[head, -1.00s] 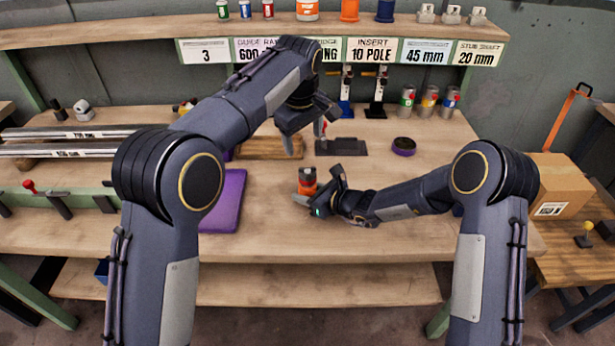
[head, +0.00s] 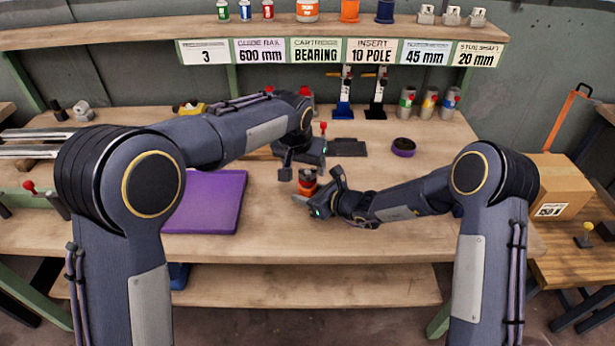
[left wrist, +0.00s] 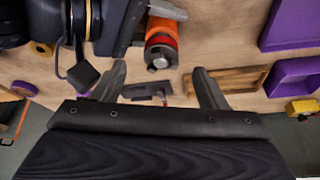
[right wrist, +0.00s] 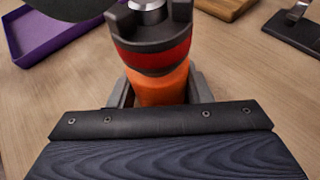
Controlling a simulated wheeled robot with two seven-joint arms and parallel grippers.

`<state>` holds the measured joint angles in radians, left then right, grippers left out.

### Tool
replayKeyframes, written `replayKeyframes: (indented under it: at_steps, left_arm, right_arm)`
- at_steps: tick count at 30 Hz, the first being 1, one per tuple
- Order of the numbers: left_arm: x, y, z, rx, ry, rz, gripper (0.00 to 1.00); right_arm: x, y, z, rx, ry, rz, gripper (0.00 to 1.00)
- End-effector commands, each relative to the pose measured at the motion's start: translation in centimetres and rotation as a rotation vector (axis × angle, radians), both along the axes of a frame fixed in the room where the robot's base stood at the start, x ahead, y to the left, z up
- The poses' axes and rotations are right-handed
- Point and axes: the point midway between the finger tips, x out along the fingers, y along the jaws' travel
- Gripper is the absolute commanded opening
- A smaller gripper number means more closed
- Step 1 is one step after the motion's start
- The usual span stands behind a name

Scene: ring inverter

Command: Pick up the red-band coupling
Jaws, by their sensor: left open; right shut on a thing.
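The red-band coupling (head: 307,184) has an orange body, a red band and dark jaws with a silver hub. It is upright over the middle of the bench; whether its base touches the wood is hidden. My right gripper (head: 308,202) is shut around its orange lower part, as the right wrist view shows the coupling (right wrist: 155,60) between the fingers. My left gripper (head: 299,174) is open and empty, just above and behind the coupling. In the left wrist view the coupling (left wrist: 162,42) shows beyond the gap between the left fingertips (left wrist: 158,76).
A purple tray (head: 205,203) lies left of the coupling. A dark flat fixture (head: 347,148) and a round purple-rimmed dish (head: 403,147) are behind. Several cans (head: 429,102) stand at the back right. The bench front right of the tray is clear.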

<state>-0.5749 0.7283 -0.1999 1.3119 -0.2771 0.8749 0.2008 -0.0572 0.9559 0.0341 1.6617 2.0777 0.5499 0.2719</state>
Motion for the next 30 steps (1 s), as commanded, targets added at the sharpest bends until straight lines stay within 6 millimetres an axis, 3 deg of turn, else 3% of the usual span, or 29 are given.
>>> replayKeyframes:
  at_steps: [12, 21, 30]
  left_arm:
    - [2.2, -0.5, -4.4, 0.000, 0.002, 0.002, 0.67]
    - [2.5, -0.6, -4.9, -0.001, -0.001, 0.002, 0.67]
    - [2.5, -0.6, -4.9, -0.001, 0.000, 0.002, 0.30]
  right_arm:
    - [0.0, 0.0, 0.0, 0.001, -0.001, -0.001, 0.10]
    - [0.0, 0.0, 0.0, 0.001, -0.001, -0.001, 0.10]
    - [0.0, 0.0, 0.0, 0.001, -0.001, -0.001, 0.10]
